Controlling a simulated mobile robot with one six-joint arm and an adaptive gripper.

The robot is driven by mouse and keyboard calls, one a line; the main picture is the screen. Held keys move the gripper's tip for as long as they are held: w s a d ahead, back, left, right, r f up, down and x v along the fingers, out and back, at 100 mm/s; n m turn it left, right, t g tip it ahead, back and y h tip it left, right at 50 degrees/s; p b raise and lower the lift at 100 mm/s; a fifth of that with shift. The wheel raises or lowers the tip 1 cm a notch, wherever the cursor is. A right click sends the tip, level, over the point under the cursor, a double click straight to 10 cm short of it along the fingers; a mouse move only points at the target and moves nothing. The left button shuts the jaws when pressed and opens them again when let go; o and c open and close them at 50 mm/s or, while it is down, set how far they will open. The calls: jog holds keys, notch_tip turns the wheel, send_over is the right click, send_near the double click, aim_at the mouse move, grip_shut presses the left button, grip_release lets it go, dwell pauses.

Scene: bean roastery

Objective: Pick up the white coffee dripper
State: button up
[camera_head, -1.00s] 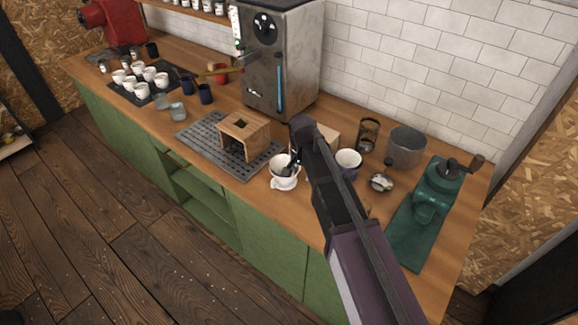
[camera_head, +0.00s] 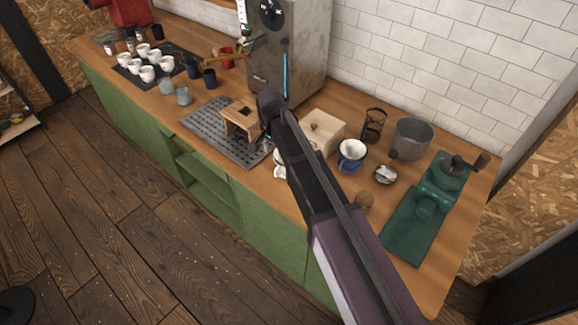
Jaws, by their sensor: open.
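The white coffee dripper (camera_head: 279,172) stands on the wooden counter, to the right of the slotted drip tray. My arm hides most of it, and only parts of its left side show. My gripper (camera_head: 266,138) hangs at the end of the arm, just up and left of the dripper and close to the right side of the wooden stand. The gripper is open. Its fingers are small and partly covered by the wrist, and I see nothing held between them. I cannot tell whether it touches the stand.
The wooden stand (camera_head: 240,118) sits on the dark drip tray (camera_head: 205,123). A wooden box (camera_head: 322,133), blue-and-white mug (camera_head: 351,155), grey pot (camera_head: 412,138) and green grinder (camera_head: 431,197) stand right of my arm. The espresso machine (camera_head: 300,60) is behind.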

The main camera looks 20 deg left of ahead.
aim_at(276, 175)
jog(key=shift+f+b, duration=4.05)
jog(key=shift+f, duration=0.15)
jog(key=shift+d, duration=0.1)
jog(key=shift+w+f+b, duration=0.1)
jog(key=shift+f+b, duration=2.5)
grip_shut()
